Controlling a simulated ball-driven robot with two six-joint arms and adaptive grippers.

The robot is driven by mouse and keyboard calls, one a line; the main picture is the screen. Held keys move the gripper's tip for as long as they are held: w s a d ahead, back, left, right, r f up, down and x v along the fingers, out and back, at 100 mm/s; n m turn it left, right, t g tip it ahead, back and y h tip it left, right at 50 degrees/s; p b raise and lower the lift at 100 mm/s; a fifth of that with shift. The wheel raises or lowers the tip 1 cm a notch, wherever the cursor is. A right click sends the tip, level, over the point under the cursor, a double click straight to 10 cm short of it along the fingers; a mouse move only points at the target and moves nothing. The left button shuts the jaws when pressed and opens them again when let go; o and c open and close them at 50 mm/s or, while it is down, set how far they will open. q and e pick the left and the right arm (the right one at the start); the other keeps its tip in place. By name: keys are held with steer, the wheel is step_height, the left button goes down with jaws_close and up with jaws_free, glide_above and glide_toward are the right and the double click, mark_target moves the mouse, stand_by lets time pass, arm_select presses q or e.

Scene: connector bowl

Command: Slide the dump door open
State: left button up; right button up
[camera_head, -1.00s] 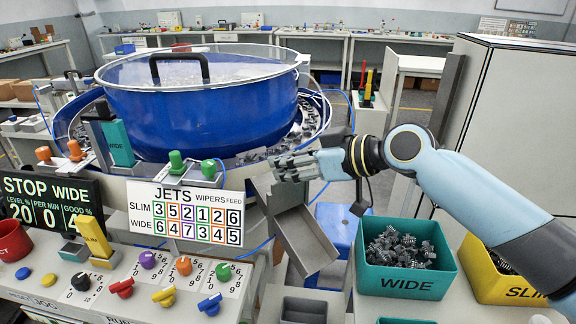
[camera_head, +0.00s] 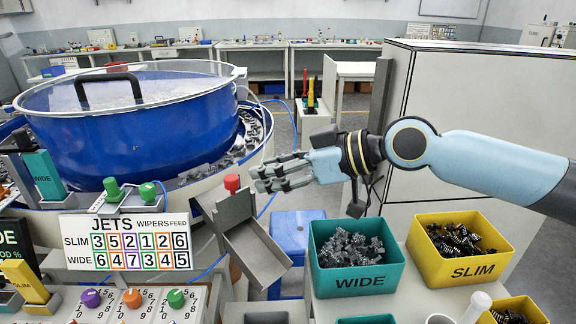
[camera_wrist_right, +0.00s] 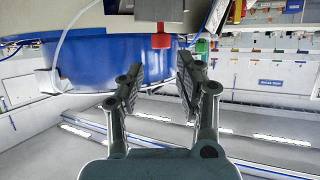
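A red knob (camera_head: 232,184) stands on top of a grey upright plate (camera_head: 234,210) at the head of a sloping grey chute (camera_head: 258,252), beside the blue bowl; I take this plate for the dump door. My right gripper (camera_head: 258,180) is just right of the knob in the head view. In the right wrist view the gripper (camera_wrist_right: 155,78) has its fingers spread and nothing between them. The red knob (camera_wrist_right: 161,41) shows beyond the fingertips, near the top middle, apart from them. My left gripper is not in view.
The blue bowl (camera_head: 130,135) with a clear lid fills the left. A sign (camera_head: 125,241) stands left of the chute. A teal WIDE bin (camera_head: 330,282) and a yellow SLIM bin (camera_head: 445,268), both holding parts, are below my right arm. A large pale cabinet (camera_head: 475,120) stands behind it.

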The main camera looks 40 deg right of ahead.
steer(key=shift+v, duration=1.7)
